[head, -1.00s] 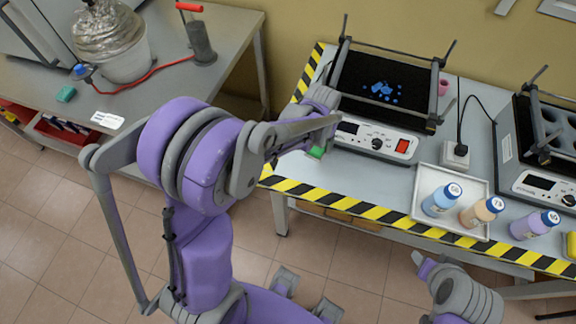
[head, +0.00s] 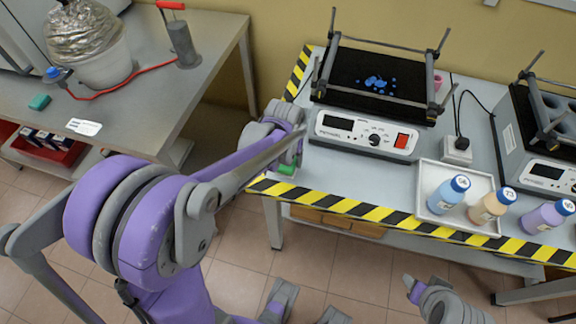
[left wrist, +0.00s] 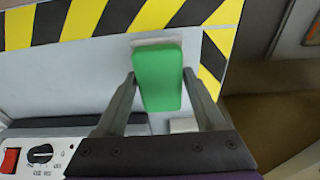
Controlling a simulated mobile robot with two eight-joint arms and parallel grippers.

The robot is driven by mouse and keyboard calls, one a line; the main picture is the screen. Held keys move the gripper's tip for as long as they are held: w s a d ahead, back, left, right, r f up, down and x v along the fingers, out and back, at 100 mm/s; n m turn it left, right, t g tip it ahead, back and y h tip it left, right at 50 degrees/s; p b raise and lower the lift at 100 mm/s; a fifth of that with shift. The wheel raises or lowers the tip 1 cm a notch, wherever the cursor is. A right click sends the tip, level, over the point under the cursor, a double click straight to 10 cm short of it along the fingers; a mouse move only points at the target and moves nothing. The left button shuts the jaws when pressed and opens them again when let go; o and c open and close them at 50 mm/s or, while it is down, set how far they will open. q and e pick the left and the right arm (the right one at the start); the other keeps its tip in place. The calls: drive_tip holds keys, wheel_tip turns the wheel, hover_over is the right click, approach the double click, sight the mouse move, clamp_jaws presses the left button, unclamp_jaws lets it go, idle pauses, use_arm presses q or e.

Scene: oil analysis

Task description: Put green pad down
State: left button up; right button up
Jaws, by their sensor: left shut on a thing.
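The green pad (left wrist: 158,78) is between the fingers of my left gripper (left wrist: 158,88) in the left wrist view, and the fingers are shut on it. In the head view the green pad (head: 287,169) shows just below my left gripper, near the left front corner of the table with the striped edge (head: 330,203). I cannot tell whether the pad touches the tabletop. My right gripper (head: 412,286) shows only in small part at the bottom right of the head view, away from the table; its fingers are not clear.
A shaker with blue liquid drops (head: 375,84) stands just right of my left gripper. A white tray (head: 432,168) holds bottles farther right. On the left table lie a teal pad (head: 40,102) and a white label (head: 83,127).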

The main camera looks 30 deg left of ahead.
sight(288, 166)
use_arm(q)
drive_tip(key=shift+f, duration=1.6)
drive_tip(key=shift+b, duration=0.3)
